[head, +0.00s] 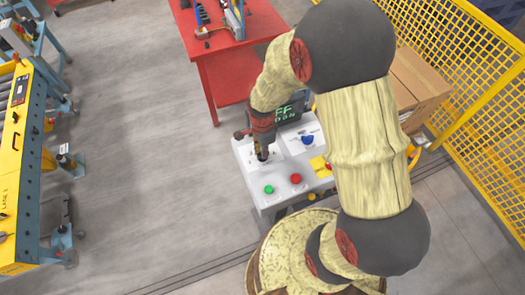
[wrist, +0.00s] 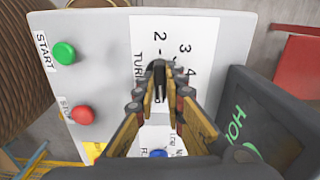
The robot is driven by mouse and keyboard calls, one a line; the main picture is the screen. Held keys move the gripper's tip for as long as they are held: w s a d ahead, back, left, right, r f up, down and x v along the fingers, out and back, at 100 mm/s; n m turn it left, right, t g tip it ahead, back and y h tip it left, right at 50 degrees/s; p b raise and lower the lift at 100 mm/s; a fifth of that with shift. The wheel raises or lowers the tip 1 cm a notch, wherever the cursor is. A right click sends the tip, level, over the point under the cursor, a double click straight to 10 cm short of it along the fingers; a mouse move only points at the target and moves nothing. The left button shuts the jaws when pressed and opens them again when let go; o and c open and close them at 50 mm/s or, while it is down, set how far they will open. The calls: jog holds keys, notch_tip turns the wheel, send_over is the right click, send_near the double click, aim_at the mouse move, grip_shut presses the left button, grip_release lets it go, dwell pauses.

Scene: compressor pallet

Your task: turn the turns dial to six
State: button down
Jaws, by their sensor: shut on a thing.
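The turns dial (wrist: 157,68) is a dark knob on the white control panel (wrist: 210,25). In the wrist view it sits between my fingertips, mostly covered by them. Its label shows 2, 3 and 4 and part of the word for turns; the other numbers and the pointer are hidden or unclear. My gripper (wrist: 158,95) is shut on the dial, reaching down to the panel. In the head view my gripper (head: 262,152) is at the left part of the panel (head: 252,184), and the dial is hardly visible there.
A green START button (wrist: 64,53) and a red STOP button (wrist: 82,115) are on the panel. A blue knob (head: 308,139) is on its right part, beside a dark display (head: 290,113) with green text. A red table (head: 215,55) stands behind; yellow fencing (head: 480,100) is right.

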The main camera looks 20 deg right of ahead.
jog(key=shift+m, duration=0.4)
jog(key=c, duration=1.8)
grip_release()
jog(key=shift+c, duration=0.2)
notch_tip(320, 180, up, 12)
